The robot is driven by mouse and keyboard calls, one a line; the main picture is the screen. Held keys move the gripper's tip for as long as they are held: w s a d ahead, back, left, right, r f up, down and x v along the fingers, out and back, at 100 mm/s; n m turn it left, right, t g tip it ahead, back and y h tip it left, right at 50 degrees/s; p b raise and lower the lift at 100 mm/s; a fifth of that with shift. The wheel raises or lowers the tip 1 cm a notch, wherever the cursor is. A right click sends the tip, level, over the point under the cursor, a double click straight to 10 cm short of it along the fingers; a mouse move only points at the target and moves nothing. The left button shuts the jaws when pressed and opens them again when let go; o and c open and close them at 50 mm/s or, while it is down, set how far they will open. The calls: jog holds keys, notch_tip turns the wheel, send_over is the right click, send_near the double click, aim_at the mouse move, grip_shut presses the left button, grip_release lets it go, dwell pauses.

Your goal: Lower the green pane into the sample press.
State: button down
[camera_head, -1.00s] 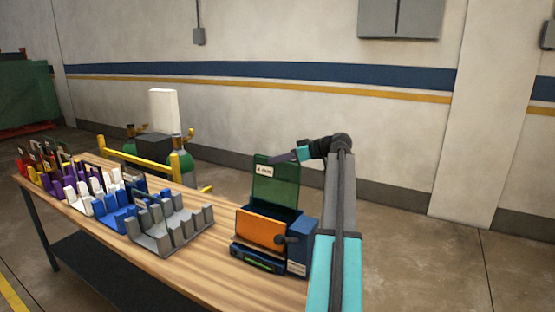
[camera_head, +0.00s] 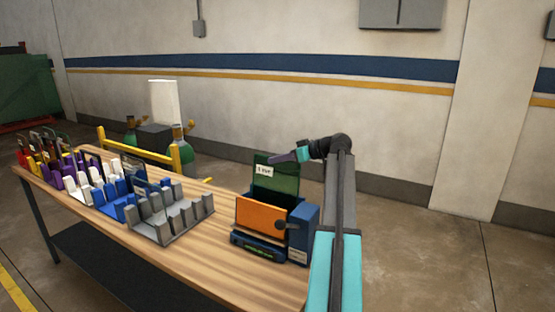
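The translucent green pane (camera_head: 289,182) stands about upright, with a white label near its upper left corner. My gripper (camera_head: 284,158) comes from the right and is shut on the pane's top edge; its fingertips look small and dark. The sample press (camera_head: 304,228) is a blue box with an orange front plate (camera_head: 261,218) and a dark round knob, near the right end of the bench. The pane's lower part is hidden behind the orange plate, so I cannot tell how deep it sits or whether it touches the press.
On the wooden bench (camera_head: 205,262), a grey slotted rack (camera_head: 165,232) stands left of the press. Blue, white and purple racks with upright pieces continue further left. A yellow rail (camera_head: 140,153) and green bottles stand behind. Bare bench lies between grey rack and press.

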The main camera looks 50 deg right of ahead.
aim_at(276, 172)
jog(key=shift+a+f+b, duration=0.15)
jog(key=shift+f+b, duration=0.4)
jog(key=shift+f, duration=0.3)
jog(key=shift+a+f+b, duration=0.1)
jog(key=shift+f+b, duration=0.4)
jog(key=shift+f, duration=0.35)
jog(key=c, duration=1.9)
grip_release()
jog(key=shift+s+f, duration=0.1)
jog(key=shift+r+p, duration=0.9)
jog(key=shift+r, duration=3.1)
